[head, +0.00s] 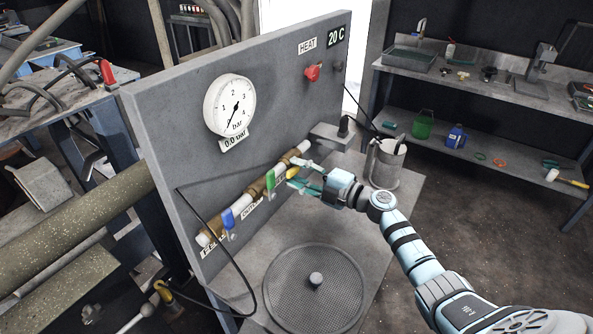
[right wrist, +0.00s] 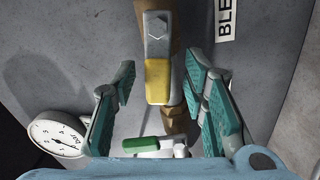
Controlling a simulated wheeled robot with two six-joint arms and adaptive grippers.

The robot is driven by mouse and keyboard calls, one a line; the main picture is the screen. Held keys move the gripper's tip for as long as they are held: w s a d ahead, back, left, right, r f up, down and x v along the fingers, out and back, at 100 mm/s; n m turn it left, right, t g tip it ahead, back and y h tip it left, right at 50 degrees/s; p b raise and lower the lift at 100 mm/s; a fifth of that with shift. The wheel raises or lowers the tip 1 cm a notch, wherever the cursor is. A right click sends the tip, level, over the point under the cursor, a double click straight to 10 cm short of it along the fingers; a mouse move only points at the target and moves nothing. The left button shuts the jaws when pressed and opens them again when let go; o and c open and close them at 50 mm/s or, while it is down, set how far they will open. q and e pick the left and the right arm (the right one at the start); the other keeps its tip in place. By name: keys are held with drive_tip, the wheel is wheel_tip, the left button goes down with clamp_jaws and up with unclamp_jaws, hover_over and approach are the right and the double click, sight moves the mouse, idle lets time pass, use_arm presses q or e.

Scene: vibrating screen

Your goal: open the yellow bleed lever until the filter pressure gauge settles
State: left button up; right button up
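The yellow bleed lever (right wrist: 158,82) lies along the pipe on the grey panel. It shows small in the head view (head: 292,173), partly behind my fingers. My right gripper (head: 303,178) is open in front of it. In the right wrist view its teal-padded fingers (right wrist: 160,74) stand on either side of the lever, with gaps; contact is not visible. The white filter pressure gauge (head: 230,105) has its needle toward the low end, and its label (head: 233,139) reads 0.0 bar. The gauge also shows in the right wrist view (right wrist: 58,137). My left gripper is not in view.
A green lever (head: 270,179) and a blue lever (head: 228,218) sit on the same pipe. A red knob (head: 312,72) is higher on the panel. A round mesh screen (head: 315,300) lies below, and a metal jug (head: 387,163) stands to the right. A black cable (head: 213,240) hangs at the left.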

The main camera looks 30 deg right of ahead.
drive_tip(key=shift+w+a, duration=0.2)
drive_tip(key=shift+w, duration=0.05)
drive_tip(key=shift+s+r, duration=0.15)
drive_tip(key=shift+s, duration=0.15)
drive_tip(key=shift+c, duration=0.2)
clamp_jaws()
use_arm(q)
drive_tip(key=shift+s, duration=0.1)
use_arm(e)
drive_tip(key=shift+w, duration=0.1)
